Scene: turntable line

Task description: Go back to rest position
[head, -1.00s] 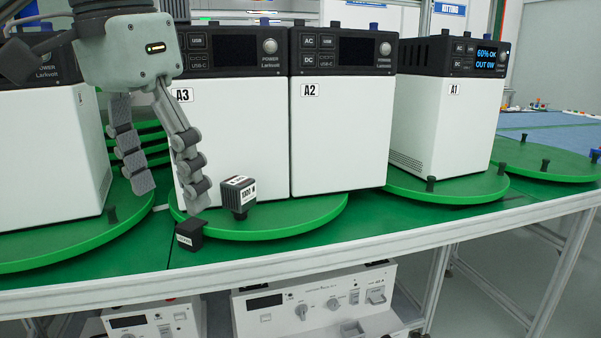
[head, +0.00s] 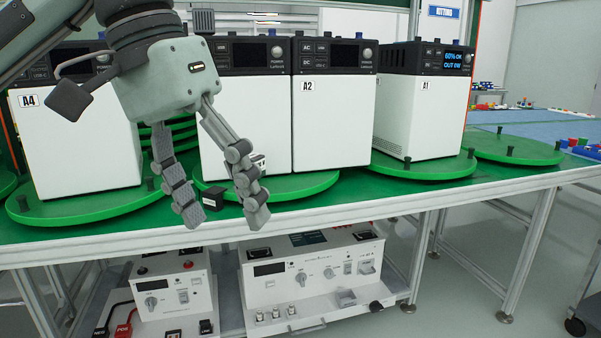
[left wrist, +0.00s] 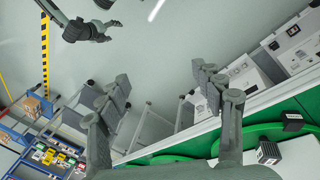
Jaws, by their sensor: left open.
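My left gripper (head: 222,216) is open and empty in the head view, its two fingers pointing down and apart in front of the turntable line. Its fingers also show in the left wrist view (left wrist: 161,80), with nothing between them. A small black block (head: 213,197) lies on the green table edge behind the fingers; it also shows in the left wrist view (left wrist: 292,122). A second dark block with a white label (left wrist: 268,152) is mostly hidden behind a finger in the head view. A dark gripper (left wrist: 88,31), seemingly my right one, shows small at the upper left of the wrist view.
White power units, A4 (head: 75,150), A2 (head: 333,120) and A1 (head: 415,115), stand on green turntables. Grey-white test devices (head: 315,270) sit on a shelf below. The floor (head: 440,300) at right is clear up to a cart at the edge.

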